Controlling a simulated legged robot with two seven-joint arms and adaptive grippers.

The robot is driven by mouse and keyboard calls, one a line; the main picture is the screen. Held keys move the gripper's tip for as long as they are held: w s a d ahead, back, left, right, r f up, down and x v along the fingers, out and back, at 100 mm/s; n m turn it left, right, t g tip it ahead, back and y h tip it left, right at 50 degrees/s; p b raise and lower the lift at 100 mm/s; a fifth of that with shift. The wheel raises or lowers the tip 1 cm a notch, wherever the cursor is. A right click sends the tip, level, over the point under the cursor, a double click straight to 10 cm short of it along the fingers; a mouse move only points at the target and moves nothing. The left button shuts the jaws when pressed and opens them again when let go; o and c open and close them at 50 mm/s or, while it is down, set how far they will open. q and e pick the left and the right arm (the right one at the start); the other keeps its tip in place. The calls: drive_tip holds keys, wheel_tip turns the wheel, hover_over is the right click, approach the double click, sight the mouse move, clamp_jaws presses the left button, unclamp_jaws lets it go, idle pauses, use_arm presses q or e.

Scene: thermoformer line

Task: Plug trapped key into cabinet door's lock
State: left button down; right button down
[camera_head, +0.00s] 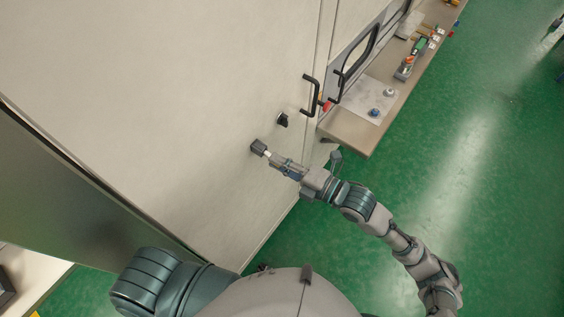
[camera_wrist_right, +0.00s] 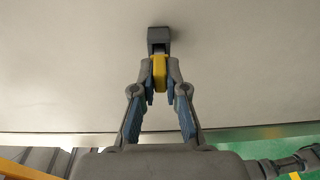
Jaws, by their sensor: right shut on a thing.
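The trapped key shows as a yellow piece (camera_wrist_right: 159,74) between the fingers of my right gripper in the wrist view. My right gripper (camera_head: 278,162) is shut on it, and its fingers also show in the wrist view (camera_wrist_right: 160,84). The lock is a dark grey block (camera_head: 258,147) on the pale cabinet door (camera_head: 170,90); it also shows in the wrist view (camera_wrist_right: 159,35). The key's far end lines up with the lock and looks to be at it. I cannot tell whether it is inside. My left gripper is not in view.
A black knob (camera_head: 282,120) sits on the door just above the lock, with a black door handle (camera_head: 311,95) further up. A bench (camera_head: 348,133) with small parts and tools stands to the right of the cabinet. The green floor (camera_head: 470,170) is clear.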

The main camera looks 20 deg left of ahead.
drive_tip(key=shift+w+a, duration=0.15)
drive_tip(key=shift+a, duration=0.2)
drive_tip(key=shift+w+a, duration=0.2)
drive_tip(key=shift+a, duration=0.5)
drive_tip(key=c, duration=1.1)
unclamp_jaws()
drive_tip(key=shift+c, duration=0.2)
drive_tip(key=v, duration=1.2)
drive_tip(key=shift+w, duration=0.1)
